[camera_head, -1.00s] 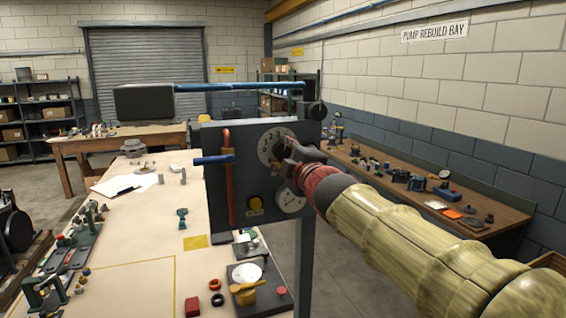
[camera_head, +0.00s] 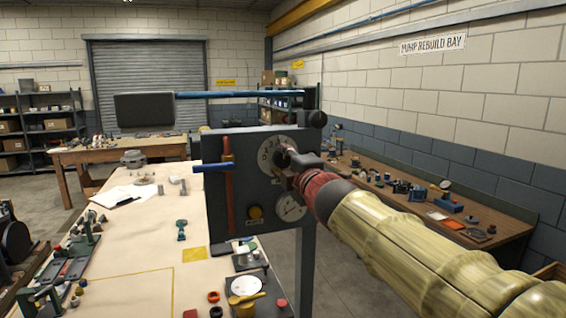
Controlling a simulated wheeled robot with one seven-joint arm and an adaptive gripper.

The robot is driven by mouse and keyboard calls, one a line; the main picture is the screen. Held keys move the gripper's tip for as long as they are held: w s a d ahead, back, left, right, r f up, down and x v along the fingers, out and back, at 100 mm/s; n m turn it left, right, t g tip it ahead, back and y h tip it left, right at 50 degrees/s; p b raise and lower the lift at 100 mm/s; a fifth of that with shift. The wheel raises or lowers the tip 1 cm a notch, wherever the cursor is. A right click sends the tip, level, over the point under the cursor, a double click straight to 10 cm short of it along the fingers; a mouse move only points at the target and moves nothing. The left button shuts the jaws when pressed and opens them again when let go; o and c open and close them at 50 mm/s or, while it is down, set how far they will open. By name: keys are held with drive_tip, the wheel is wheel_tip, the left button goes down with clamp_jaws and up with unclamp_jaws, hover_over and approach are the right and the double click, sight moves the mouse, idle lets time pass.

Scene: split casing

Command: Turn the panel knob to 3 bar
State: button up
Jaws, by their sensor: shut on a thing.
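The dark panel (camera_head: 223,196) stands upright at the right end of the bench. Its round pale dial plate (camera_head: 267,158) sits at the upper right, with printed marks too small to read. The knob at the middle of the dial is mostly hidden by my gripper (camera_head: 290,160), which is shut on it from the right. The knob's pointer and setting cannot be made out. Below the dial is a round gauge (camera_head: 291,207) with a needle; its reading is too small to tell.
The bench (camera_head: 140,240) holds scattered parts. A side bench (camera_head: 480,235) runs along the right wall.

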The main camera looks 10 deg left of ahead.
drive_tip(key=o, duration=1.1)
drive_tip(key=shift+o, duration=0.2)
drive_tip(key=v, duration=1.2)
drive_tip(key=shift+f, duration=0.15)
